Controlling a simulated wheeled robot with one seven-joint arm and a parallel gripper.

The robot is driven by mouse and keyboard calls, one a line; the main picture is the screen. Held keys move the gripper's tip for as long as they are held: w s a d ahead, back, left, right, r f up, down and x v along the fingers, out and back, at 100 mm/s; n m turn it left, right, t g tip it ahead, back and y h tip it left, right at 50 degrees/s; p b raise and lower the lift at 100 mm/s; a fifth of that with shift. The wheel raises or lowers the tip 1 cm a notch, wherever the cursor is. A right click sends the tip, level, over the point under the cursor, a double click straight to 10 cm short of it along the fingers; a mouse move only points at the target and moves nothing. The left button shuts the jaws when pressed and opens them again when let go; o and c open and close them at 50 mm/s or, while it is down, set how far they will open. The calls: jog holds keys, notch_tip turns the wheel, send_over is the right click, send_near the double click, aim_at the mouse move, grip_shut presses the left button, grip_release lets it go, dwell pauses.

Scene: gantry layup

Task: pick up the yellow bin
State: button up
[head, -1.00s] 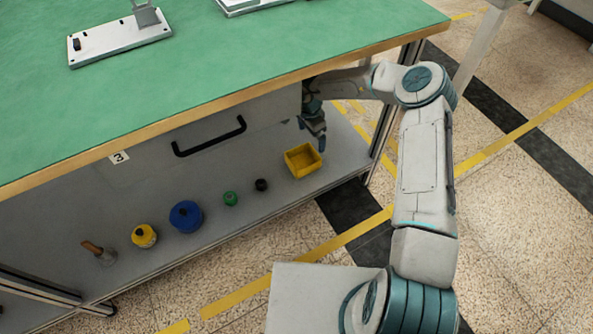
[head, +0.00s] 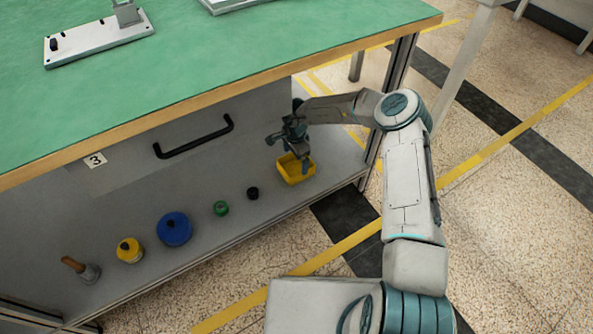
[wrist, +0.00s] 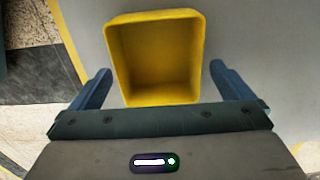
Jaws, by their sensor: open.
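The yellow bin (head: 289,176) stands upright on the grey lower shelf at its right end, under the green-topped bench. It also shows in the wrist view (wrist: 157,99), open side towards the camera and empty inside. My gripper (head: 295,160) is over the bin in the head view and hides part of it. In the wrist view my gripper (wrist: 160,82) is open, with one blue finger to the left of the bin and one to the right. Gaps show between the fingers and the bin walls. I cannot tell how far the fingertips are above the shelf.
Left along the shelf (head: 205,240) are a black item (head: 253,193), a green item (head: 221,209), a blue container (head: 174,229), a yellow container (head: 130,250) and a wooden-handled tool (head: 82,269).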

aim_at(296, 170)
notch_tip(296, 170, down, 4)
jog(key=shift+d+r+b, duration=0.1)
jog(key=shift+r+b, duration=0.05)
jog(key=shift+b, duration=0.65)
jog(key=shift+r, duration=0.1)
jog(key=c, duration=0.7)
jog(key=shift+c, duration=0.2)
